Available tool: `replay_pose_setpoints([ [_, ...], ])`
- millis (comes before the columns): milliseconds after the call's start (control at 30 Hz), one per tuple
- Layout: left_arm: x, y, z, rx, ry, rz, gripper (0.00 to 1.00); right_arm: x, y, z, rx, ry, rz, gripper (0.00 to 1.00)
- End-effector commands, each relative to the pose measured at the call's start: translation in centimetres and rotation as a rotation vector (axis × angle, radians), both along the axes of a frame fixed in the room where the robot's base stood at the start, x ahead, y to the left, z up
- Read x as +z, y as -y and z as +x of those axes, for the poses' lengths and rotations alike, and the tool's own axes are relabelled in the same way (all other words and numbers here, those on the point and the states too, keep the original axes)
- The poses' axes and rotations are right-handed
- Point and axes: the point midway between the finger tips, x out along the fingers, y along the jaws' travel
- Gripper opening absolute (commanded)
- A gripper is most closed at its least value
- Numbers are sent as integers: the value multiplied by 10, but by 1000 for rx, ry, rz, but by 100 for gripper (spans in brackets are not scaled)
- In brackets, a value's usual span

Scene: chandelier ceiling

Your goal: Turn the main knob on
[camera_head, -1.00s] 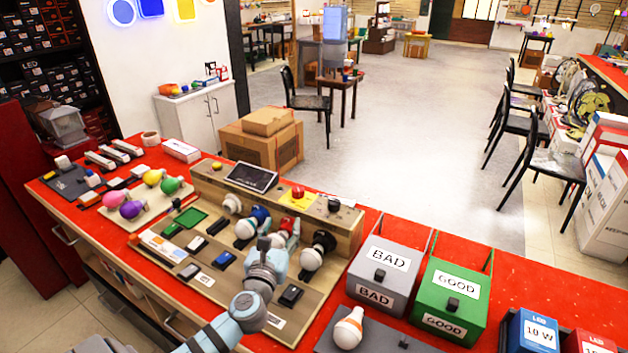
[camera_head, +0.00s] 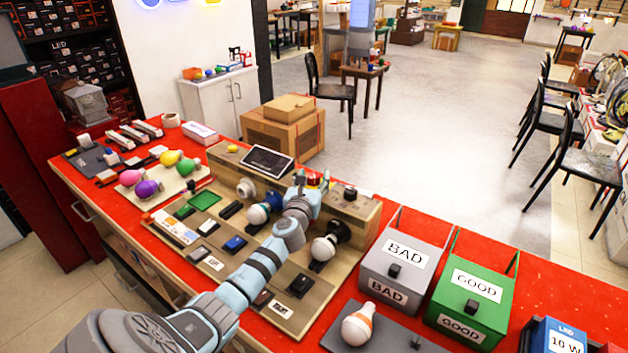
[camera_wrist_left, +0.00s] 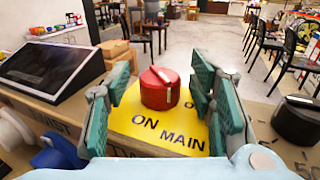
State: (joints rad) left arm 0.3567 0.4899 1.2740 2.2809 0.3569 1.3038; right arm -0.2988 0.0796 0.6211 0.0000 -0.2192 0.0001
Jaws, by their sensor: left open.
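The main knob (camera_wrist_left: 160,90) is red and round with a pale mark on top. It sits on a yellow plate (camera_wrist_left: 150,128) lettered ON and MAIN, partly covered by my fingers. In the head view the red knob (camera_head: 314,179) shows at the top of the wooden test panel, partly hidden by my gripper. My left gripper (camera_wrist_left: 161,76) is open, one teal finger on each side of the knob. I cannot tell whether either finger touches it. It also shows in the head view (camera_head: 307,195). My right gripper is not in view.
A black knob (camera_wrist_left: 298,120) stands right of the plate, and a tilted dark screen (camera_wrist_left: 50,70) stands left. Bulbs and switches lie on the panel's lower board (camera_head: 285,315). The grey BAD box (camera_head: 380,275) and green GOOD box (camera_head: 490,312) stand right.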

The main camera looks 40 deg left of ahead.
Motion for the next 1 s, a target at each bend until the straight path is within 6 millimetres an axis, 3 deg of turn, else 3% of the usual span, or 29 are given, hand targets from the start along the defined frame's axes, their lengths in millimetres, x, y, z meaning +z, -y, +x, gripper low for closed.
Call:
replay_pose_setpoints([
  [400, 0, -5, 10, -1, 0, 0, 48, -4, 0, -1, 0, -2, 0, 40],
  [700, 0, -5, 10, -1, 0, 0, 0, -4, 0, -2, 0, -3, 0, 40],
  [1000, 1, -6, 10, -34, -1, 4, 0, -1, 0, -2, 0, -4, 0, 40],
])
